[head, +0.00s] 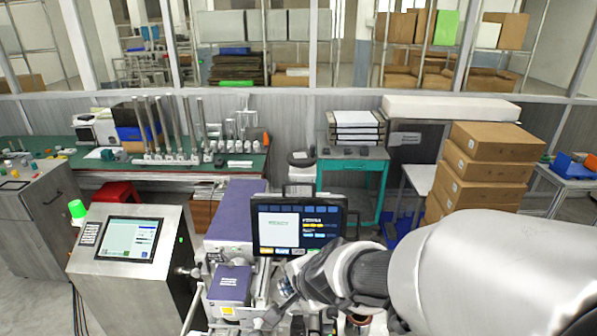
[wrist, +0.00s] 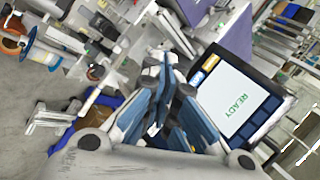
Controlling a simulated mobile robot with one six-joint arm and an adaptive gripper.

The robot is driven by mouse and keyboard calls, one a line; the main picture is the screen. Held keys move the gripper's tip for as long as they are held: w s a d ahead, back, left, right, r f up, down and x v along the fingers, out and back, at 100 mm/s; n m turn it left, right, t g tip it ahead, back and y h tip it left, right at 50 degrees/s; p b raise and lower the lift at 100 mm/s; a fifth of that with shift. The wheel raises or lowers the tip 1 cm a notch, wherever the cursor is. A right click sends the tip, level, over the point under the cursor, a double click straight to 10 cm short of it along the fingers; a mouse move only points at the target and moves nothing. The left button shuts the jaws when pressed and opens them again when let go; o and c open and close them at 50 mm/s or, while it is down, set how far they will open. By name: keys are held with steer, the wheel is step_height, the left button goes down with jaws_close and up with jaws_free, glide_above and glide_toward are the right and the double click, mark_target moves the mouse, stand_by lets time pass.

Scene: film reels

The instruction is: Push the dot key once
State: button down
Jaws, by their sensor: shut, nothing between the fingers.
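The dot key cannot be picked out in either view. In the head view, a small keypad (head: 90,234) with several tiny keys sits left of the lit screen (head: 128,240) on a steel console. Its markings are too small to read. A black touchscreen monitor (head: 297,226) stands at the centre with blue and yellow buttons. In the wrist view the monitor (wrist: 237,101) shows READY, tilted, to the right of my fingers. My gripper (head: 284,287) is in front of and below the monitor. In the wrist view my gripper (wrist: 166,85) is shut and empty.
The steel console (head: 120,285) with a green lamp (head: 77,209) stands at the left. A purple machine (head: 233,212) is between it and the monitor. Stacked cardboard boxes (head: 483,172) stand at the right. A green workbench (head: 215,172) runs behind.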

steer(key=w+f, duration=0.1)
steer(key=w, duration=0.6)
steer(key=shift+w+d+f+b, duration=0.15)
steer(key=shift+w+f+b, duration=0.15)
steer(key=shift+w+f, duration=0.05)
stand_by(1.1)
steer(key=shift+w, duration=0.45)
steer(key=shift+w+f, duration=0.1)
steer(key=shift+w, duration=0.2)
stand_by(0.9)
steer(key=shift+s, duration=0.75)
steer(key=shift+s+r, duration=0.2)
steer(key=shift+s, duration=0.65)
steer(key=shift+s+r, duration=0.25)
steer(key=shift+s, duration=0.55)
steer(key=shift+s+r, duration=0.2)
steer(key=shift+s, duration=0.65)
